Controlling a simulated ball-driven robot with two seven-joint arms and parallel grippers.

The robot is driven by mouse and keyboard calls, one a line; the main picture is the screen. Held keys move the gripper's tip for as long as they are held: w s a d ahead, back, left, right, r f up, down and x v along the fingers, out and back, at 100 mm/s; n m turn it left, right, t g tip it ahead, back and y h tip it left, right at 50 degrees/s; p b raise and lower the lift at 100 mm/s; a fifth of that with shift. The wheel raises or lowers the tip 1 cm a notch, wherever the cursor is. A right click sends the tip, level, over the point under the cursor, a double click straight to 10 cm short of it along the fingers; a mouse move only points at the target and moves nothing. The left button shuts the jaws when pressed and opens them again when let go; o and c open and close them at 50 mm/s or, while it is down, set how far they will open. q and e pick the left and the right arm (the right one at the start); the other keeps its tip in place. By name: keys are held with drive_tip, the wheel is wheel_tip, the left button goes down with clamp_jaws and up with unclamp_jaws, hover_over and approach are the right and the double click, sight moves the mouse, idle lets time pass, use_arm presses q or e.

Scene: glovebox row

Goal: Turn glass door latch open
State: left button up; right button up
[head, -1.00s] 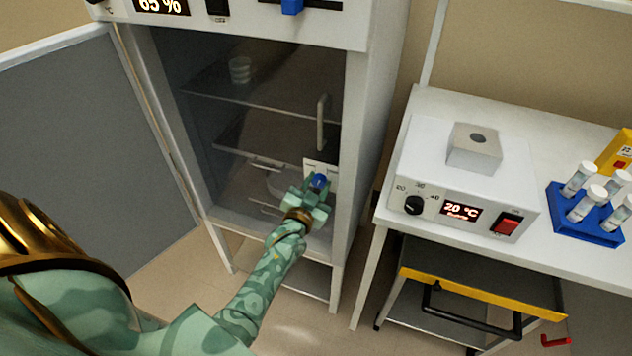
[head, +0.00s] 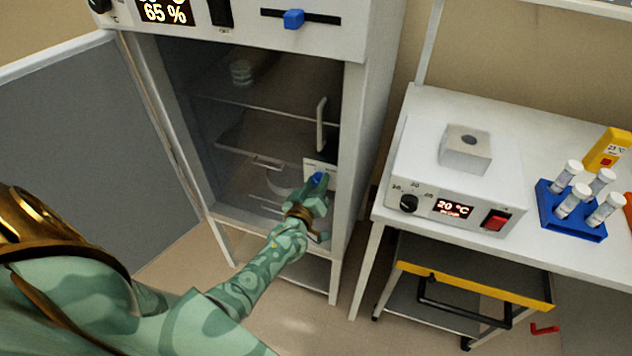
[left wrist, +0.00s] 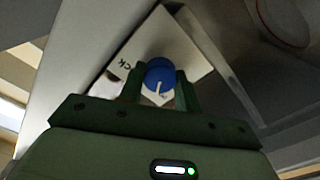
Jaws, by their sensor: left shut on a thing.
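The latch is a round blue knob (left wrist: 159,74) with a white mark, on a white plate (left wrist: 172,42) at the right edge of the glass door (head: 270,130). My left gripper (left wrist: 160,88) is shut on the knob, one finger on each side of it. In the head view the knob (head: 317,179) shows just beyond my left gripper (head: 316,187). In the left wrist view the white mark points down toward my gripper, and the plate sits tilted with partly hidden lettering. The glass door is closed against the cabinet front. My right gripper is out of the head view.
A vertical door handle (head: 321,124) stands above the latch plate. A grey outer door (head: 90,140) hangs open at the left. At the right, a white bench (head: 440,100) holds a heater box (head: 455,185) and a blue tube rack (head: 570,212). A yellow-edged cart (head: 470,284) stands below.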

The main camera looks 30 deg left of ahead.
use_arm(q)
drive_tip(key=shift+f+n, duration=0.1)
drive_tip(key=shift+n, duration=1.3)
drive_tip(key=o, duration=1)
drive_tip(key=shift+c, duration=0.2)
drive_tip(key=shift+s, duration=0.1)
drive_tip(key=p+v, duration=0.3)
drive_tip(key=v, duration=1.3)
drive_tip(key=shift+p, duration=0.4)
